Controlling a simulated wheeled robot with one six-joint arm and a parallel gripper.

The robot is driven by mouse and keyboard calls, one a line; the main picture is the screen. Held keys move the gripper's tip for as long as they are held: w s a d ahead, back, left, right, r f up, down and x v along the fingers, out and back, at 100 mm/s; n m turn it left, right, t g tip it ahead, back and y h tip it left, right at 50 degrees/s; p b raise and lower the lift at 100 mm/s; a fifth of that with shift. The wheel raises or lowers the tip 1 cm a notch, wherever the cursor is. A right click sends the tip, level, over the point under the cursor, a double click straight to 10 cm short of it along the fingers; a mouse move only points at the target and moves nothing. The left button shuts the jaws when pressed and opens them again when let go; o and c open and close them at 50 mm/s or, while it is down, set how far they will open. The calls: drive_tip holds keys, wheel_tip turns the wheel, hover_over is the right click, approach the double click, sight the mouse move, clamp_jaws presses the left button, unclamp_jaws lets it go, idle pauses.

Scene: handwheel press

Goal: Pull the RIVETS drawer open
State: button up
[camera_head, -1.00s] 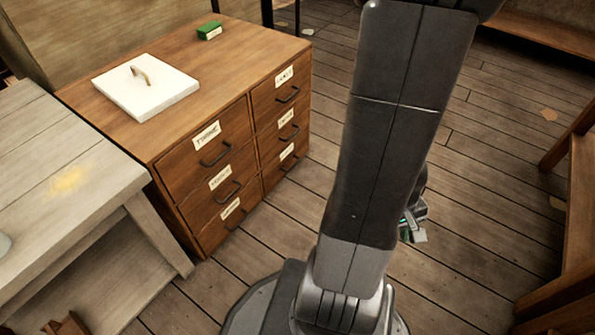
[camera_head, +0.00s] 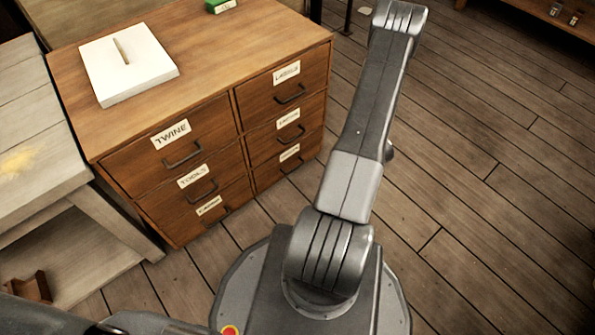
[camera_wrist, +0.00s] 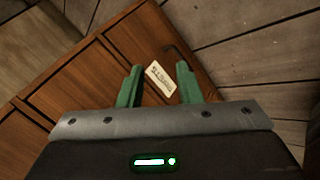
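A brown wooden cabinet (camera_head: 225,52) has drawers in two columns, all seemingly shut, each with a white label and most with a visible dark bar handle. The labels TWINE (camera_head: 170,134), TOOLS (camera_head: 192,176) and LABELS (camera_head: 286,73) can be read. The lower right labels (camera_head: 288,119) and the bottom left label (camera_head: 209,205) are too small to read, so I cannot tell which is RIVETS. In the wrist view my gripper (camera_wrist: 158,85) has its green fingers apart. A drawer label (camera_wrist: 160,78) shows between them, with a dark handle (camera_wrist: 178,58) just beyond. No contact shows.
A white slab with a handle (camera_head: 128,65) and a green box (camera_head: 221,5) lie on the cabinet top. A pale workbench (camera_head: 40,185) stands close on the left. Plank floor (camera_head: 490,220) is open to the right.

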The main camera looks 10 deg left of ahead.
drive_tip(key=s+a+f+n+t+y+b, duration=0.1)
drive_tip(key=s+a+f+n+t+y, duration=0.2)
drive_tip(key=f, duration=0.5)
drive_tip(key=s+a+f+n+t+y, duration=0.15)
drive_tip(key=a+f+n+y, duration=0.25)
drive_tip(key=f, duration=0.5)
drive_tip(key=shift+g, duration=0.35)
drive_tip(key=b+x, duration=0.4)
drive_tip(key=x, duration=0.7)
drive_tip(key=shift+a+b, duration=0.25)
drive_tip(key=shift+b, duration=0.1)
drive_tip(key=shift+w+a, duration=0.35)
drive_tip(key=shift+a, duration=0.2)
drive_tip(key=shift+c, duration=0.2)
clamp_jaws()
